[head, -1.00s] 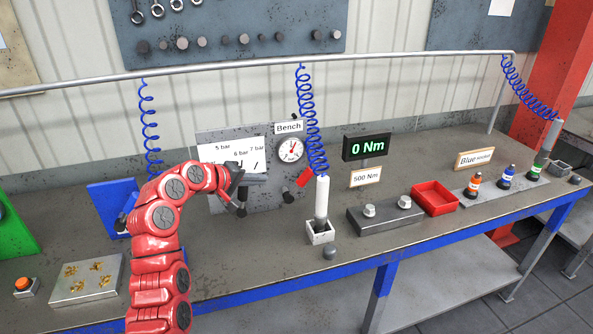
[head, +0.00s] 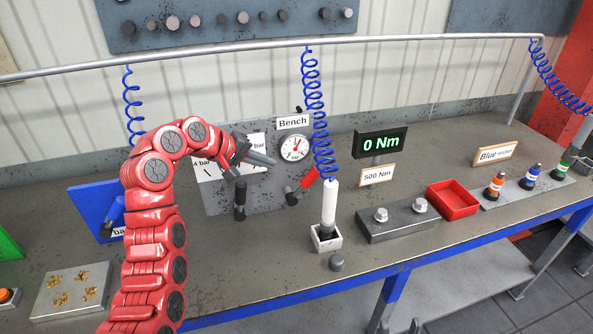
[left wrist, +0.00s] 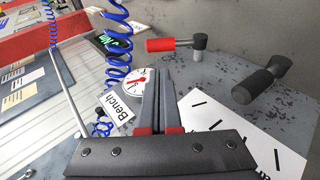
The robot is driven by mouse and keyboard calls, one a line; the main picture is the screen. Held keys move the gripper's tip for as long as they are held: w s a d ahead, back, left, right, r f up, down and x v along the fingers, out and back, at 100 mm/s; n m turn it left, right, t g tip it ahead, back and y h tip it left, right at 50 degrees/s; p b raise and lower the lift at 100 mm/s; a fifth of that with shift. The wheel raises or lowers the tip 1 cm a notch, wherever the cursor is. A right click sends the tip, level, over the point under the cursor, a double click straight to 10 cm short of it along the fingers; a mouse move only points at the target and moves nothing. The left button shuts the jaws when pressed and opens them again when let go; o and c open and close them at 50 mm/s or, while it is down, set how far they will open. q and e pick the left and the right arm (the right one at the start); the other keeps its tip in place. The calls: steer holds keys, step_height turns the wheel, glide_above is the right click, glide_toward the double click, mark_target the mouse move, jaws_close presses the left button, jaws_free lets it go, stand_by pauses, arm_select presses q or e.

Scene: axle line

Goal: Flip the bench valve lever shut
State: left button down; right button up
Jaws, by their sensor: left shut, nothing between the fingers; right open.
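The bench valve lever has a red handle (head: 309,179) and a dark pivot, on the grey panel below the gauge. In the head view the handle tilts up and to the right. In the left wrist view the red handle (left wrist: 168,45) lies across the picture, beyond the fingertips. My left gripper (head: 272,162) is shut and empty, in front of the panel, left of the lever and apart from it. Its closed fingers (left wrist: 160,78) also show in the left wrist view. My right gripper is out of view.
A round gauge (head: 296,148) and a Bench sign (head: 293,122) are above the lever. A black knobbed lever (head: 240,200) is on the panel to the left. A blue coiled hose (head: 318,110) hangs over a white tool (head: 329,208) just right of the red handle.

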arm_select(q)
steer(key=p, duration=0.5)
glide_toward(308, 176)
steer(key=x, duration=0.4)
steer(key=shift+w+d+f, duration=0.15)
steer(key=shift+w+d, duration=0.15)
steer(key=shift+x, duration=1)
steer(key=shift+a+f, duration=0.1)
steer(key=shift+f, duration=0.05)
steer(key=shift+y, duration=0.3)
